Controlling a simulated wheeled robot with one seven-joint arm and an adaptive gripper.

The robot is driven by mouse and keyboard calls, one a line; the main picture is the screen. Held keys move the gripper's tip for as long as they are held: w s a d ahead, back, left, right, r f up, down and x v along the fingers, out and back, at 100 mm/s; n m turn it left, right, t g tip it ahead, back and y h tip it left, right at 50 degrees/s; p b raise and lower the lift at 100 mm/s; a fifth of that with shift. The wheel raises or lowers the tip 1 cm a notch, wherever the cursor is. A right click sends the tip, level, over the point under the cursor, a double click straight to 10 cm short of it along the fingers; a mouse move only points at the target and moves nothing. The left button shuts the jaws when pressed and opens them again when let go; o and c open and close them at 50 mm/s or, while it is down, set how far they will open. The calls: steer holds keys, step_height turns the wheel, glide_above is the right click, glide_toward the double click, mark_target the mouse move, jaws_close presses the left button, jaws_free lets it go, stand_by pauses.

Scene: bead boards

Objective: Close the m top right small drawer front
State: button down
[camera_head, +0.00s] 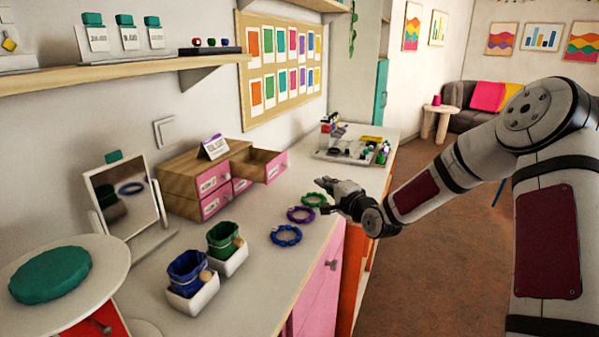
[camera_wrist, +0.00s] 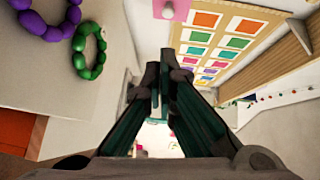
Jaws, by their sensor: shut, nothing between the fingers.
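The small wooden drawer unit (camera_head: 190,178) with pink fronts stands on the counter against the wall. Its top right drawer (camera_head: 266,163) is pulled out, with its pink front facing right; the other fronts look flush. A pink front with a round pale knob (camera_wrist: 170,10), apparently this drawer's, shows cut off at the top edge of the wrist view. My gripper (camera_head: 322,184) is to the right of the open drawer, above the counter, apart from it. In the wrist view its dark fingers (camera_wrist: 159,80) are together and empty.
Green (camera_head: 314,200), purple (camera_head: 300,215) and blue (camera_head: 286,236) bead rings lie on the counter below and left of my gripper. A tray of small items (camera_head: 322,155) stands behind. A mirror (camera_head: 125,190) and two white holders with cups (camera_head: 229,262) are at left.

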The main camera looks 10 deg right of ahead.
mark_target(261, 164)
steer(key=shift+m+t, duration=0.4)
steer(key=shift+t, duration=0.1)
steer(key=x, duration=0.8)
steer(key=b+x, duration=0.1)
steer(key=x, duration=0.3)
steer(key=shift+w+a+f, duration=0.15)
steer(key=shift+a+f, duration=0.05)
steer(key=shift+f, duration=0.1)
steer(key=shift+w+a, duration=0.5)
steer(key=shift+a, duration=0.2)
steer(key=w+a+b, duration=0.2)
steer(key=a, duration=0.1)
steer(key=w+a+b, duration=0.3)
steer(key=a, duration=0.1)
steer(key=w+a+b, duration=0.3)
steer(key=shift+a+f, duration=0.2)
steer(key=shift+a, duration=0.15)
steer(key=shift+w+a+r, duration=0.1)
steer(key=shift+a+r, duration=0.1)
steer(key=shift+a, duration=0.2)
